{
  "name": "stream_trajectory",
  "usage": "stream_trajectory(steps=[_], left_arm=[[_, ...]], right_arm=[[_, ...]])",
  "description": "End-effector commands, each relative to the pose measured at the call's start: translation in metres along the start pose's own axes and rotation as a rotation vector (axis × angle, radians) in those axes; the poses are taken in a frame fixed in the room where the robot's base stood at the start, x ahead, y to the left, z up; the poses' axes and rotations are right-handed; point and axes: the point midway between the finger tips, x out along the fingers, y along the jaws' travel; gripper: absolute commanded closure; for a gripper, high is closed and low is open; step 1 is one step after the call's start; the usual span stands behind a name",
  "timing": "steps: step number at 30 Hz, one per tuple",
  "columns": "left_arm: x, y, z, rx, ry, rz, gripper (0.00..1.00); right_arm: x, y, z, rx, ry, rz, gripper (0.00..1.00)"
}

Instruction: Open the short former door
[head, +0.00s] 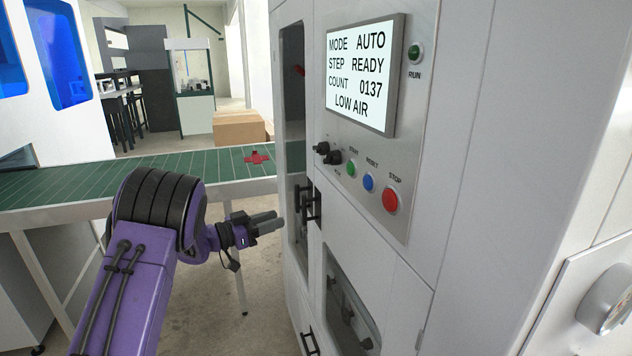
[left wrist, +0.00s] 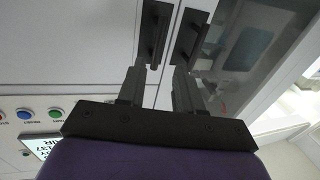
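The grey-white box former (head: 470,180) stands at the right of the head view. Its tall narrow glazed door (head: 292,110) and a lower windowed door (head: 350,305) both show; I cannot tell for sure which is the short one. Two black bar handles sit close together, one on the glazed side (head: 298,200) and one on the solid side (head: 314,204). My left gripper (head: 276,222) is just left of them, apart from both. In the left wrist view its parted fingers (left wrist: 159,82) are empty, with the solid-side handle (left wrist: 155,32) and glass-side handle (left wrist: 190,34) beyond. My right gripper is out of view.
A green conveyor (head: 90,180) carrying a red cross-shaped piece (head: 256,157) runs behind my left arm to the machine. The control panel screen (head: 361,75) and stop button (head: 391,200) are above the handles. Another black handle (head: 310,343) is low down.

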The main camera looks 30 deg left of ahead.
Motion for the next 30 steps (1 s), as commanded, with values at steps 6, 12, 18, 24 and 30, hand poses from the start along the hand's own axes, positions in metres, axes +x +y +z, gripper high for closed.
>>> stream_trajectory(steps=[6, 12, 18, 24, 30], left_arm=[[0.032, 0.003, -0.011, 0.014, -0.007, 0.031, 0.65], [0.081, 0.006, -0.010, 0.014, -0.008, 0.034, 0.65], [0.105, 0.005, -0.007, 0.013, -0.007, 0.030, 0.65], [0.109, 0.004, -0.005, 0.013, -0.006, 0.026, 0.65], [0.108, 0.004, -0.005, 0.012, -0.006, 0.026, 0.98]], right_arm=[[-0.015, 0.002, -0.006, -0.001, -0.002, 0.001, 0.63], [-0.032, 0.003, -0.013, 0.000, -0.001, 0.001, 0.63], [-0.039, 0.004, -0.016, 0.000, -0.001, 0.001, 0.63], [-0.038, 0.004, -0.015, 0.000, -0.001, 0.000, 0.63], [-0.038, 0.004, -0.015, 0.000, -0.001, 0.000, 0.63]])
